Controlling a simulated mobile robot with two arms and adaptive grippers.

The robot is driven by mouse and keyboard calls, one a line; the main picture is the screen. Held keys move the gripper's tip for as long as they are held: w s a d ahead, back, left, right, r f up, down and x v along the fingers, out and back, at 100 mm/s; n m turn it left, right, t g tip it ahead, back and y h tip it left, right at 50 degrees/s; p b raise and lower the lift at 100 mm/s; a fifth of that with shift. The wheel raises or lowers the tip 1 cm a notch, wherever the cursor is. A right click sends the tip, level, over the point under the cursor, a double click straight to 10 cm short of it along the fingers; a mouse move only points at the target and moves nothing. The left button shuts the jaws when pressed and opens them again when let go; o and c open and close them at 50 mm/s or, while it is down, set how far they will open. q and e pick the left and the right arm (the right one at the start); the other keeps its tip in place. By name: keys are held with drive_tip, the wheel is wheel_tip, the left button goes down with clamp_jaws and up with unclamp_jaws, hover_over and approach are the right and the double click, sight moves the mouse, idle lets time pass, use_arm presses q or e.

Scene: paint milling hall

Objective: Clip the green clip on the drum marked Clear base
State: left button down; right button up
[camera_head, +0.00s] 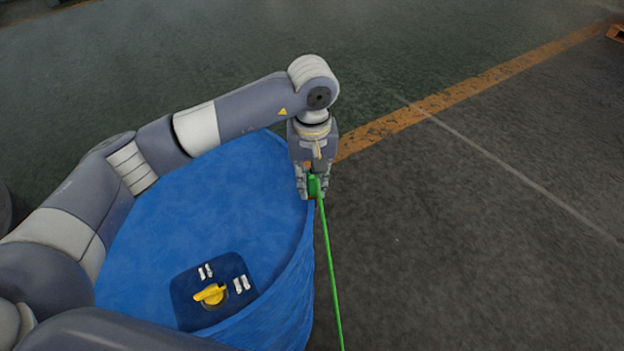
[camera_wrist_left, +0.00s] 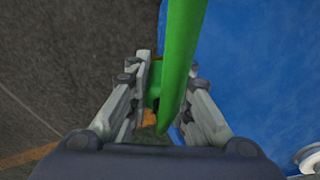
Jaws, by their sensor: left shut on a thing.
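A blue drum (camera_head: 215,200) stands below my left arm in the head view; its blue surface also fills the right of the left wrist view (camera_wrist_left: 265,75). No Clear base marking is readable. My left gripper (camera_head: 314,192) points down at the drum's right rim. It is shut on the green clip (camera_head: 314,185), which is partly hidden between the fingers. A green cable (camera_head: 331,270) runs from the clip down to the bottom edge. In the left wrist view the clip (camera_wrist_left: 154,85) sits between the fingers. Whether it touches the rim I cannot tell. My right gripper is not in view.
Open grey floor (camera_head: 480,230) with an orange stripe (camera_head: 450,98) extends to the right. An orange object (camera_head: 617,33) shows at the top right corner.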

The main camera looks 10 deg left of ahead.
use_arm(q)
drive_tip(key=c, duration=1.4)
unclamp_jaws()
drive_tip(key=shift+o, duration=0.2)
wheel_tip(320, 180, up, 12)
drive_tip(key=shift+f, duration=0.1)
